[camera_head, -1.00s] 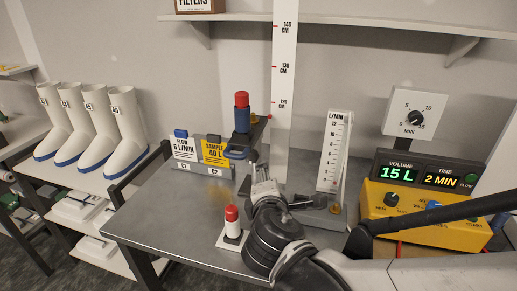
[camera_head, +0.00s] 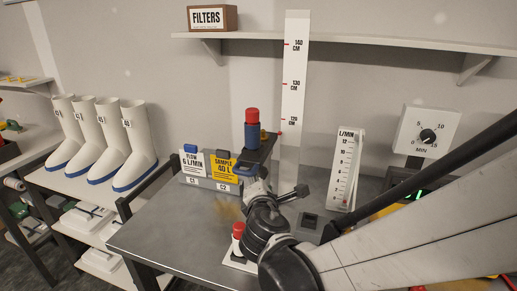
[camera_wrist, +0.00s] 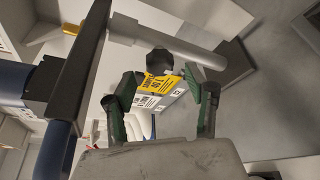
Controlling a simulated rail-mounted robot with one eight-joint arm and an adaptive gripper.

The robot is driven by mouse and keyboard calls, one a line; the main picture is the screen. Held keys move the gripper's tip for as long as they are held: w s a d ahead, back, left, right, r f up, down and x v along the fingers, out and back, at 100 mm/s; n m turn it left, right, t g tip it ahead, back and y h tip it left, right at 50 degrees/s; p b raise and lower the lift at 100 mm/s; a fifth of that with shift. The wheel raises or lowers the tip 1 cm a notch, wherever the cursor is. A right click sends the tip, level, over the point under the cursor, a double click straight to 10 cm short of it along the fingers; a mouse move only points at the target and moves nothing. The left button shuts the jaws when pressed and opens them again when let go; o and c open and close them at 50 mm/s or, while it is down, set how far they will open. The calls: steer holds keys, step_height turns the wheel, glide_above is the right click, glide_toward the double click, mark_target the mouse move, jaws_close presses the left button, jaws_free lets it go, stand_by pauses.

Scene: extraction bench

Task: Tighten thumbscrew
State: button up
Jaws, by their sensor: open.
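In the wrist view a dark round knob (camera_wrist: 160,62), which looks like the thumbscrew, sits by a grey rod (camera_wrist: 165,40) beside a black post (camera_wrist: 80,75). My gripper (camera_wrist: 166,88) is open, its two green-edged fingers apart on either side of the knob's line. The knob is just beyond the fingertips; contact cannot be told. In the head view my gripper (camera_head: 254,178) is at the stand beside the tall ruler (camera_head: 291,95), partly hidden by my arm. The stand carries a blue cylinder with a red cap (camera_head: 252,130) and a small brass knob (camera_head: 264,135).
A flowmeter (camera_head: 345,170) stands right. The metal bench (camera_head: 160,235) is clear at front left.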

mark_target(260, 175)
steer(key=shift+x, duration=2.45)
steer(key=c, duration=1.2)
